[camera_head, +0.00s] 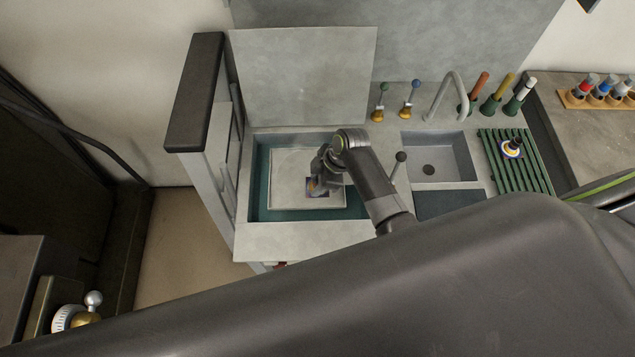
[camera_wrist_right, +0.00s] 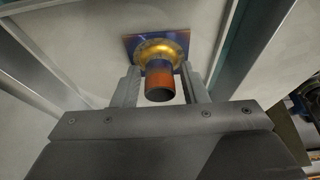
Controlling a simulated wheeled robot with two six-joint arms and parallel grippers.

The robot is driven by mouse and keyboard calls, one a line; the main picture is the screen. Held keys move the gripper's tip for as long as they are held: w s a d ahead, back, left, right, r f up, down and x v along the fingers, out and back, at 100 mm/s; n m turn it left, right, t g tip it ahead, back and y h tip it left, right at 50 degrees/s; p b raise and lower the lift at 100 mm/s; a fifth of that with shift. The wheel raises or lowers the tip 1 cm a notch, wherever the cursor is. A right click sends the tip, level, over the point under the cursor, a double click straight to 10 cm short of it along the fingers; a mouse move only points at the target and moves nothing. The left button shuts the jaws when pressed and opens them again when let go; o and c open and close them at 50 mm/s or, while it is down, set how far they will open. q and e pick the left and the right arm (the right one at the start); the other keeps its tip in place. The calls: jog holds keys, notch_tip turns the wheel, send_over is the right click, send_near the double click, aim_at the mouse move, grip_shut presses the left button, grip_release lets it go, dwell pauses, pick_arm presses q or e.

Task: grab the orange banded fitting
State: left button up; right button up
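The orange banded fitting (camera_wrist_right: 160,80) shows in the right wrist view as a short upright tube with an orange band, a dark open end, blue-purple above it and a gold flange. It stands at a dark blue square patch (camera_wrist_right: 134,43). In the head view the fitting (camera_head: 313,187) is small and partly hidden by my right gripper (camera_head: 320,183), over the pale tray (camera_head: 290,165) in the sink basin. In the wrist view my right gripper (camera_wrist_right: 160,72) has one finger on each side of the fitting, with narrow gaps visible. My left gripper is not in view.
The basin with teal walls (camera_head: 262,185) surrounds the tray. A small sink (camera_head: 455,150), tap (camera_head: 452,85) and black-knobbed lever (camera_head: 400,157) are to its right. A green rack (camera_head: 535,165) holds another purple-and-white piece (camera_head: 511,148). Upright coloured tools line the back.

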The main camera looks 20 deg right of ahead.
jog(key=c, duration=0.7)
grip_shut()
jog(key=shift+r, duration=0.15)
